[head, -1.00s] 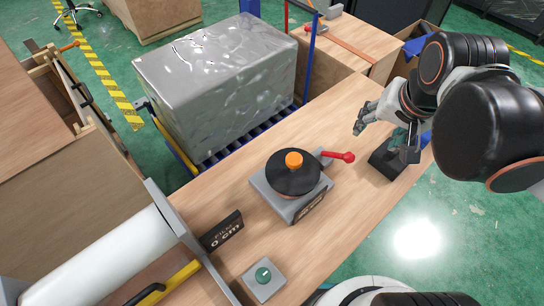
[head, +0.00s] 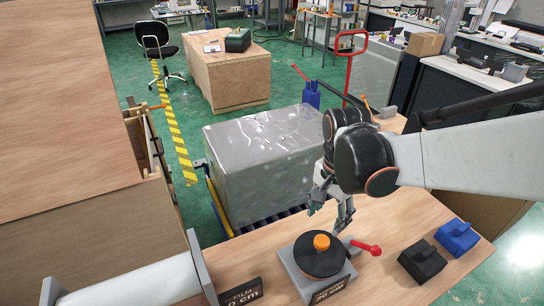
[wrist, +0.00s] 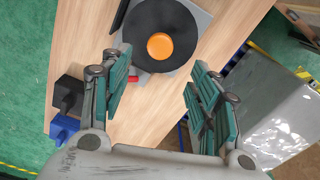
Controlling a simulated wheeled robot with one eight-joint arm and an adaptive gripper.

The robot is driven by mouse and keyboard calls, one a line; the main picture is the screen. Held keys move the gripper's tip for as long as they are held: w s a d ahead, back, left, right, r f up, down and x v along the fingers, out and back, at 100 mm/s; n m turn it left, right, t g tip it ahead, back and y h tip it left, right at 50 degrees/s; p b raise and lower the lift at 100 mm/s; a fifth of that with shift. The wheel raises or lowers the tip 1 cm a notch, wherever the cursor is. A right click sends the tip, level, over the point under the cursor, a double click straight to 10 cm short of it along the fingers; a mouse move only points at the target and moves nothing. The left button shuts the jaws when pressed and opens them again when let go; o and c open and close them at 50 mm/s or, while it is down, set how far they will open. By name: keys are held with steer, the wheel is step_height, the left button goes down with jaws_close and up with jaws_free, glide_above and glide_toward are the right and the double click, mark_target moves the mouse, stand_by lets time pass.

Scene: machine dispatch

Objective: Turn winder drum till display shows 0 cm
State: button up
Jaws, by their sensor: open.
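The black round drum (head: 318,264) with an orange knob (head: 321,241) sits on a grey base with a red-tipped lever (head: 366,248). A dark plate (head: 328,292) on the base's front seems to read 20 cm, in small print. A separate dark display (head: 241,294) at the bottom left reads FILM and 0 cm, partly cut off. My gripper (head: 332,212) is open and empty, just behind and above the drum. In the wrist view my gripper (wrist: 160,98) has its green-padded fingers spread, and the drum (wrist: 152,32) lies beyond them, apart from the fingers.
A white film roll (head: 135,286) lies at the lower left. A grey wrapped block (head: 262,160) stands on rollers behind the bench (head: 405,215). A black block (head: 422,261) and a blue block (head: 457,237) sit right of the drum.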

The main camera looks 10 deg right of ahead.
mark_target(322, 240)
step_height(322, 240, down, 10)
steer(key=b, duration=0.2)
steer(key=shift+w+f+b, duration=0.1)
steer(key=shift+f+b, duration=0.05)
steer(key=shift+b, duration=0.25)
jaws_close()
